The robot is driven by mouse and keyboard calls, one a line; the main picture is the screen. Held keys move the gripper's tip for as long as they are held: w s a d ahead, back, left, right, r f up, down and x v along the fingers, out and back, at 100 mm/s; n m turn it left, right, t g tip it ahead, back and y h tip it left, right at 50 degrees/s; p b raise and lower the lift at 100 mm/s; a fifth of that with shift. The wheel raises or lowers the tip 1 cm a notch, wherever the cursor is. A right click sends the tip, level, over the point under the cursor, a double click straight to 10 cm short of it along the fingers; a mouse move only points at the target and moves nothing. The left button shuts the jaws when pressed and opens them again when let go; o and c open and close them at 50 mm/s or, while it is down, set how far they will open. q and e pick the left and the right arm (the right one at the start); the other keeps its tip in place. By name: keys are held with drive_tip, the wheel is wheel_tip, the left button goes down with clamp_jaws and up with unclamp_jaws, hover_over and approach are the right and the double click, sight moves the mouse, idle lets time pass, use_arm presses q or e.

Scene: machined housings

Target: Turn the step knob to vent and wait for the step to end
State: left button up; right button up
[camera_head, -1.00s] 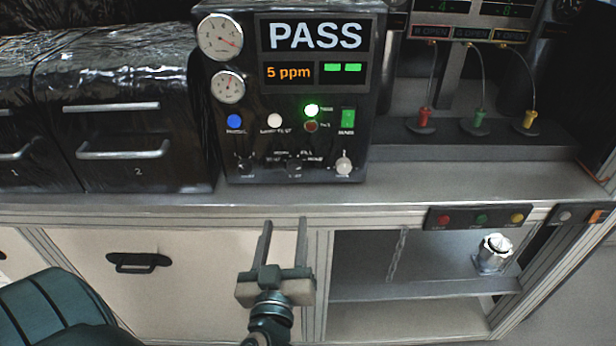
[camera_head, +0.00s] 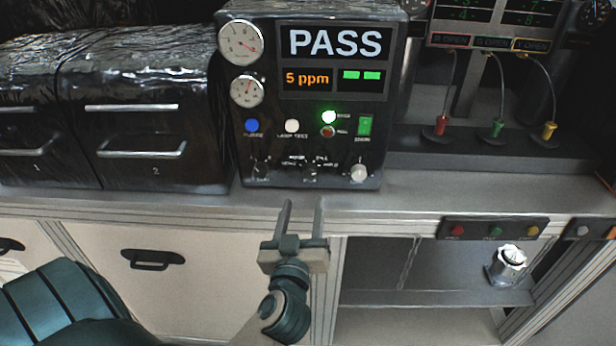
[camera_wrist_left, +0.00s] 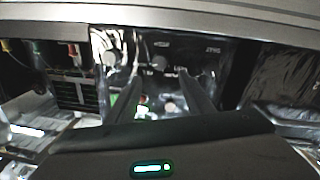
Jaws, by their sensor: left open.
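The black test box (camera_head: 268,100) stands on the bench with its display reading PASS and 5 ppm. The step knob (camera_head: 311,172) is the small dark middle knob in the box's bottom row, with tiny labels around it; its setting is too small to read. My left gripper (camera_head: 303,206) is open and empty, just below and in front of the knob, apart from it. In the left wrist view the two fingers (camera_wrist_left: 162,95) point at the box's front panel (camera_wrist_left: 135,60), which is blurred. My right gripper is not in view.
A dark knob (camera_head: 261,168) and a white knob (camera_head: 358,172) flank the step knob. Drawers (camera_head: 150,130) stand left. The bench edge (camera_head: 420,215) runs below the box.

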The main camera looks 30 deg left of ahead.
sight(309, 175)
use_arm(q)
drive_tip(key=p+x, duration=0.1)
drive_tip(key=x, duration=0.9)
drive_tip(key=shift+p, duration=0.4)
drive_tip(key=c, duration=1)
